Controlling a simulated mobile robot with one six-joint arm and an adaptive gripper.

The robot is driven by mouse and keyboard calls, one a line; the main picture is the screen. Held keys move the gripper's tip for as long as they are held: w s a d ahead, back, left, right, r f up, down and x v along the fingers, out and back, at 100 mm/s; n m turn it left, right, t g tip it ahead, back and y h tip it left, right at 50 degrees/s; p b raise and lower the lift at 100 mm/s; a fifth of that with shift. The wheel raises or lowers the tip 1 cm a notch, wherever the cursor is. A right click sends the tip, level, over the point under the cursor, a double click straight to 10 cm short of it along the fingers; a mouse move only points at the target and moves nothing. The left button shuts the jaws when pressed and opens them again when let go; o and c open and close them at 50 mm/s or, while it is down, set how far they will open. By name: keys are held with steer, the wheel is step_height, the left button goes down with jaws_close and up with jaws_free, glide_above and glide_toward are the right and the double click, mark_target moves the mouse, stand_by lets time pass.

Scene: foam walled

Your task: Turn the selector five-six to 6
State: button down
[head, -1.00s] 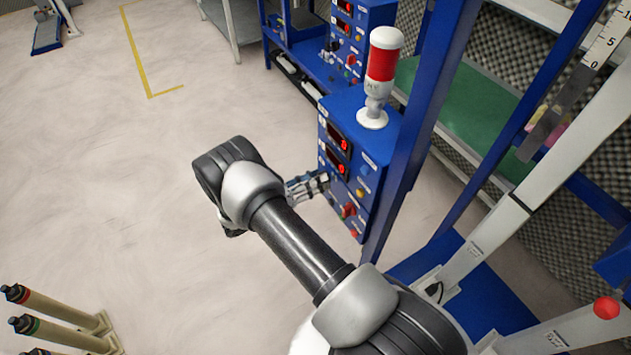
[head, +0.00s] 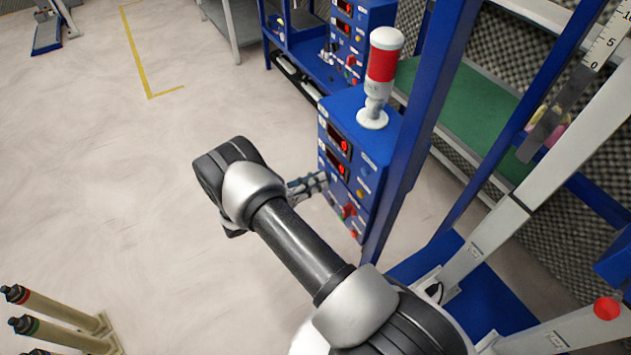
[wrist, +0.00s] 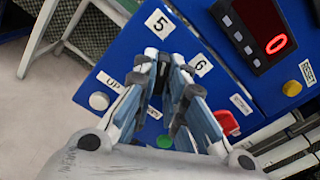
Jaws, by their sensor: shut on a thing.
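The blue control box (head: 350,115) stands right of my forearm in the head view. Its panel fills much of the wrist view, with a white 5 label (wrist: 160,24) and a white 6 label (wrist: 200,64). My gripper (wrist: 166,72) is at the panel just beside these labels, shut on the selector five-six. The fingers hide the selector almost wholly, so which label it points to cannot be told. In the head view my gripper (head: 322,181) touches or nearly touches the box's left face.
A red display (wrist: 276,43) reads 0. A white button (wrist: 98,101) by the UP label, a red control (wrist: 227,122) and a green button (wrist: 164,142) lie near my fingers. A red-white lamp (head: 382,75) tops the box; a blue post (head: 420,130) stands right of it.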

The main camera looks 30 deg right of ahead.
steer(key=shift+m, duration=0.3)
steer(key=m+b, duration=0.5)
steer(key=m, duration=0.6)
steer(key=shift+m, duration=0.3)
stand_by(0.3)
steer(key=c, duration=1.6)
jaws_free()
steer(key=shift+c, duration=0.2)
steer(key=a, duration=1.2)
steer(key=shift+s, duration=0.25)
